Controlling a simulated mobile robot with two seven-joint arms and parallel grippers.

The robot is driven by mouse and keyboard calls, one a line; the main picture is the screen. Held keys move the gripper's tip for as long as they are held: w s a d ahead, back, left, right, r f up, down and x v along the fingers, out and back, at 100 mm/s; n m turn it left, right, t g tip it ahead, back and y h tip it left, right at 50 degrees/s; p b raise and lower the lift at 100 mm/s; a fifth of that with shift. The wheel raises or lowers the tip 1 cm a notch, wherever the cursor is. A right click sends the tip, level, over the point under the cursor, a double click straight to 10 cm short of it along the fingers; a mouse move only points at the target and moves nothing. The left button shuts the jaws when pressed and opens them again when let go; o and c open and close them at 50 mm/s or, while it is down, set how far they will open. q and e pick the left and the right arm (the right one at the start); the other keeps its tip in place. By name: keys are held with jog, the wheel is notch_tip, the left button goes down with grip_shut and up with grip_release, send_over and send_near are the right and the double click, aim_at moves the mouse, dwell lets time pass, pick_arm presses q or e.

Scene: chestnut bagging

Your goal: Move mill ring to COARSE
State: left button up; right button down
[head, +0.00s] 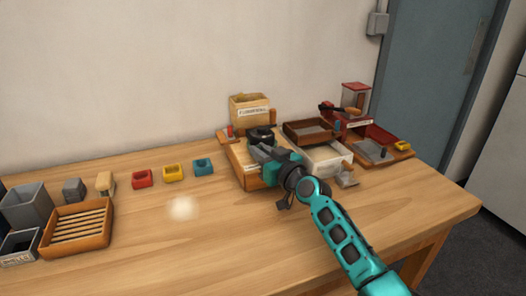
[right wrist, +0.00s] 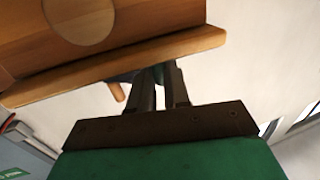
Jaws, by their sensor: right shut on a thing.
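The wooden mill (head: 244,170) stands near the back of the table, with a labelled hopper (head: 240,105) behind it. A dark round part that looks like the mill ring (head: 262,132) sits at its top front. My right gripper (head: 260,150) is at this ring, jaws shut on it; the fingers hide the grip point. In the right wrist view the two dark fingers (right wrist: 161,88) are close together under a wooden board (right wrist: 130,62), with a small wooden peg (right wrist: 117,92) beside them. The COARSE mark cannot be read. My left gripper is not in view.
Red (head: 142,178), yellow (head: 173,173) and blue (head: 203,167) cups stand left of the mill. A slatted wooden tray (head: 78,250) and grey bins lie at far left. A brown tray (head: 300,131), a pale box and a red machine (head: 352,98) crowd the right. The front table is clear.

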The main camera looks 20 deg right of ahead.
jog(key=c, duration=1.1)
grip_release()
jog(key=shift+a, duration=0.1)
jog(key=v, duration=1.2)
jog(key=shift+s+p, duration=0.3)
jog(key=shift+s, duration=0.1)
